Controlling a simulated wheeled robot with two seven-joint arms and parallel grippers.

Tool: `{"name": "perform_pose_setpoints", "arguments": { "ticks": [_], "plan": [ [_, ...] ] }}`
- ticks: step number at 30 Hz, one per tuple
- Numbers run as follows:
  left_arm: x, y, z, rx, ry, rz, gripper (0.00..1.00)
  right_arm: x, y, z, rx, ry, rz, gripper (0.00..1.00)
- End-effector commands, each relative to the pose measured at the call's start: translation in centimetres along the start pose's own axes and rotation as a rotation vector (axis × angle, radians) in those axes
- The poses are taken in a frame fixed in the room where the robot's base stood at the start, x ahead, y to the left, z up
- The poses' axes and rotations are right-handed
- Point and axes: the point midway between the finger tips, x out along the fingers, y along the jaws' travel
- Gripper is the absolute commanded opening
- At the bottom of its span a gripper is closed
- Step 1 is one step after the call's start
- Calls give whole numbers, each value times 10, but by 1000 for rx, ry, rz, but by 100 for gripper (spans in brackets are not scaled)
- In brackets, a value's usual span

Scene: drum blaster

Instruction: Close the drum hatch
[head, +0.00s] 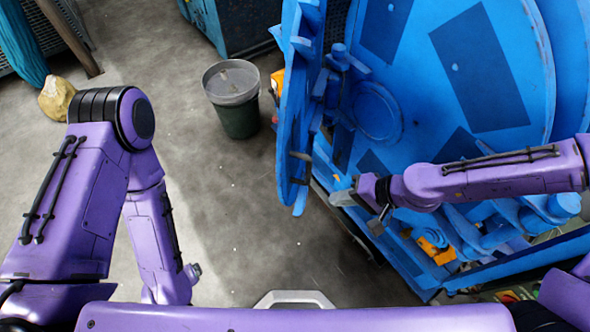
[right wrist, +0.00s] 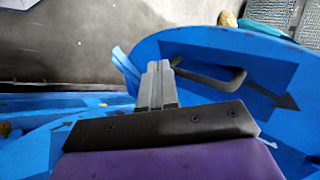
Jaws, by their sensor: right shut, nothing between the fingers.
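The blue drum (head: 520,40) fills the right of the head view. Its round hatch (head: 292,110) stands open, seen nearly edge-on at the drum's left side. In the right wrist view the hatch (right wrist: 205,45) shows as a blue disc with a dark handle (right wrist: 215,80) and a dark arrow. My right gripper (head: 341,198) is shut and empty, just right of the hatch's lower part; I cannot tell if it touches. Its fingers also show in the right wrist view (right wrist: 158,75). My left gripper (head: 193,271) is low at left, away from the hatch, its fingers unclear.
A grey-green bin (head: 232,97) stands on the floor left of the hatch. A blue container (head: 235,22) is behind it, and a tan rock-like lump (head: 56,98) lies far left. The floor between my left arm and the hatch is clear.

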Motion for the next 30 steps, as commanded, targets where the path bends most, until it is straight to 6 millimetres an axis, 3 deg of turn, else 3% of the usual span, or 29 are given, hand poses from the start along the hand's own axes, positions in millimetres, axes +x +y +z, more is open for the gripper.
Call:
{"name": "perform_pose_setpoints", "arguments": {
  "ticks": [2, 5, 18, 24, 30],
  "plan": [
    [-7, -1, -3, 0, 0, 0, 90, -6, -10, -2, -11, -4, -13, 0],
    [-2, 0, -1, 0, 0, 0, 90, 5, -8, -1, -14, -9, -13, 0],
    [1, 0, 0, 0, 0, 0, 90, 97, -9, 1, -11, -9, -13, 0],
    [-11, -1, -5, 0, 1, 0, 90, 116, -33, 0, -14, -7, -13, 0],
    [-12, -1, -5, 0, 1, 0, 90, 123, -38, 0, -11, -6, -14, 0]
  ]
}}
